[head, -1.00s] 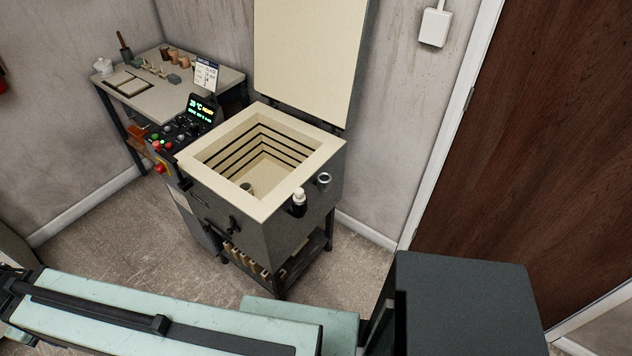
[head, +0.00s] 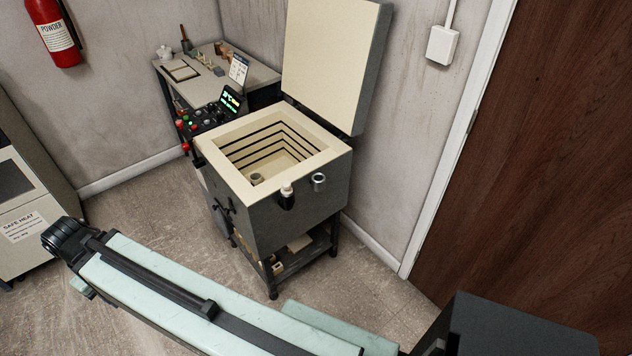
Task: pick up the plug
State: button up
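An open-topped kiln (head: 302,206) stands on a dark frame in the middle of the head view, its lid raised. A small piece with a pale rounded top and black lower part (head: 287,194) is at the kiln's front right side; it looks like the plug, though it is too small to be sure. Beside it on the right is a short grey ring or tube (head: 319,182). A small grey cylinder (head: 257,178) sits inside the kiln on its floor. My arm crosses the bottom of the view, well short of the kiln.
A control panel (head: 205,116) with a lit screen is at the kiln's left. A worktable (head: 257,76) with small items stands behind. A white cabinet (head: 22,215) is at far left, a fire extinguisher (head: 52,32) on the wall. Floor left of the kiln is clear.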

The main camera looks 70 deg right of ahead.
aim_at(286, 188)
jog(key=u, duration=0.35)
jog(key=i, duration=0.95)
jog(key=z, duration=0.25)
